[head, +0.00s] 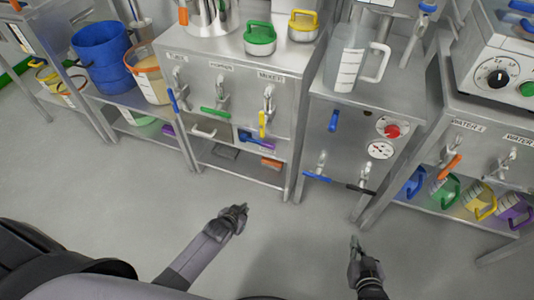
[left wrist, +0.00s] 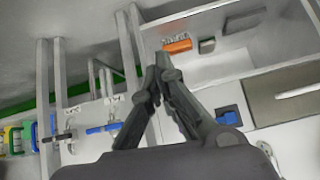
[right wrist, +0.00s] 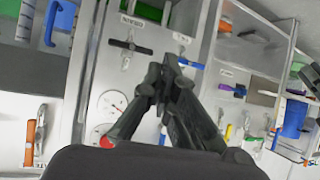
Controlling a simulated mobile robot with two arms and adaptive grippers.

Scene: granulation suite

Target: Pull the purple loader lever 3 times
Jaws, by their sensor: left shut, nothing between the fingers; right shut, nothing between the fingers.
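A purple handle (head: 262,143) with a blue part beside it shows low on the front of the steel cabinet, below the yellow lever (head: 262,124). A purple handle also shows in the right wrist view (right wrist: 239,91), far off. A smaller purple piece (head: 168,129) is further left. I cannot read a loader label on either. My left gripper (head: 241,208) is shut and empty over the floor, in front of the cabinet and apart from it. My right gripper (head: 354,240) is shut and empty over the floor, before the cabinet with the gauge.
Green (head: 215,113) and white (head: 203,132) levers sit near the purple handle. Blue (head: 317,177) and black (head: 361,189) levers stick out of the gauge cabinet. Coloured jugs (head: 447,190) stand on a right shelf. The grey floor (head: 130,180) is clear.

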